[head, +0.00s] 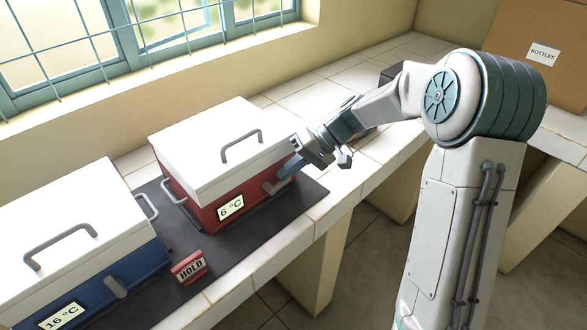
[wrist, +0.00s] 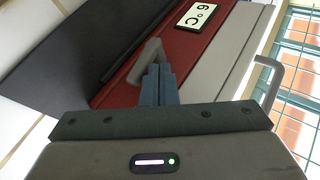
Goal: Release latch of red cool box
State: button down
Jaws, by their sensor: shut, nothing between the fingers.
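The red cool box (head: 208,210) stands on the counter with its white lid (head: 221,150) down and a "6 °C" label on its front. In the wrist view its red front (wrist: 190,42) runs across the picture. A grey latch (wrist: 148,58) sits on that front; it also shows in the head view (head: 271,187), to the right of the label. My gripper (head: 283,176) is at the right end of the red box's front. In the wrist view its fingers (wrist: 158,72) are shut, with the tips right at the latch. I cannot tell whether they touch it.
A blue cool box (head: 90,285) labelled 16 °C stands to the left. A red "HOLD" block (head: 189,267) lies on the dark mat (head: 220,260) in front. A cardboard "BOTTLES" box (head: 545,75) is at the back right. Tiled counter behind is mostly clear.

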jog(key=shift+w+d+r+p, duration=0.1)
jog(key=shift+d+r+p, duration=0.1)
jog(key=shift+r, duration=0.2)
jog(key=shift+d+r+p, duration=0.1)
jog(key=shift+r+p, duration=0.1)
jog(key=shift+r, duration=0.2)
jog(key=w+d+r+p, duration=0.1)
jog(key=d+r, duration=0.6)
jog(key=r, duration=0.3)
jog(key=shift+w, duration=0.3)
jog(key=shift+s+a, duration=0.1)
